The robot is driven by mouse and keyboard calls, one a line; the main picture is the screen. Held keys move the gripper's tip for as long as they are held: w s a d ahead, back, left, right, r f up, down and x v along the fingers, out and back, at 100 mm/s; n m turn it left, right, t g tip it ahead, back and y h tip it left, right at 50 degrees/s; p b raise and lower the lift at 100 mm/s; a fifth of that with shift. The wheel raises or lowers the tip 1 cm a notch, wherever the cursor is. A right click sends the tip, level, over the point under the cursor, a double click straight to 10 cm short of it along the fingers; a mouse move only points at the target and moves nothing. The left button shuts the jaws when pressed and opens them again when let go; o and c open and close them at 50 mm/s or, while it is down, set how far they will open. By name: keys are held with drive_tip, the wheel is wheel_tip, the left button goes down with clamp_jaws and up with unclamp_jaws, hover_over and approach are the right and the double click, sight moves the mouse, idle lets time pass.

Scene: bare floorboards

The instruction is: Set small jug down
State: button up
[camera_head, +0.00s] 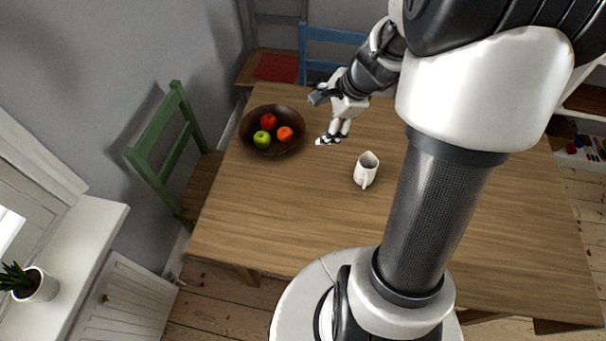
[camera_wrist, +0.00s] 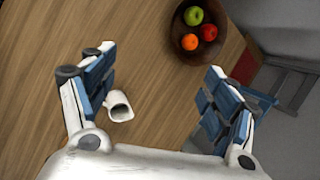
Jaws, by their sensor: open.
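The small jug (camera_head: 365,170) is white and stands upright on the wooden table (camera_head: 300,215). It also shows in the wrist view (camera_wrist: 120,106), close beside the left finger and partly hidden by it. My gripper (camera_head: 328,118) is open and empty above the table, behind and to the left of the jug in the head view. In the wrist view its two fingers (camera_wrist: 158,95) are spread wide, with bare tabletop between them. The jug is apart from the fingers in the head view.
A dark bowl (camera_head: 246,135) with a green apple (camera_head: 262,139), a red fruit (camera_head: 268,120) and an orange fruit (camera_head: 285,133) stands on the table left of my gripper. A green chair (camera_head: 160,130) and a blue chair (camera_head: 335,36) border the table. The front left tabletop is clear.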

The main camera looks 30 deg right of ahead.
drive_tip(key=s+a+r+n, duration=0.4)
drive_tip(key=a+r+n, duration=0.3)
drive_tip(key=a, duration=0.2)
drive_tip(key=s+a+r+n+h, duration=0.1)
drive_tip(key=s+a+r+n, duration=0.2)
drive_tip(key=s+n, duration=0.4)
drive_tip(key=s+a+r+n, duration=0.3)
drive_tip(key=s+a+n, duration=0.1)
drive_tip(key=s+n, duration=0.3)
drive_tip(key=shift+s+a+h, duration=0.3)
drive_tip(key=shift+s+h, duration=0.1)
drive_tip(key=shift+s, duration=0.4)
drive_tip(key=shift+f, duration=0.1)
wheel_tip(320, 180, down, 3)
drive_tip(key=b, duration=0.2)
drive_tip(key=shift+b, duration=0.4)
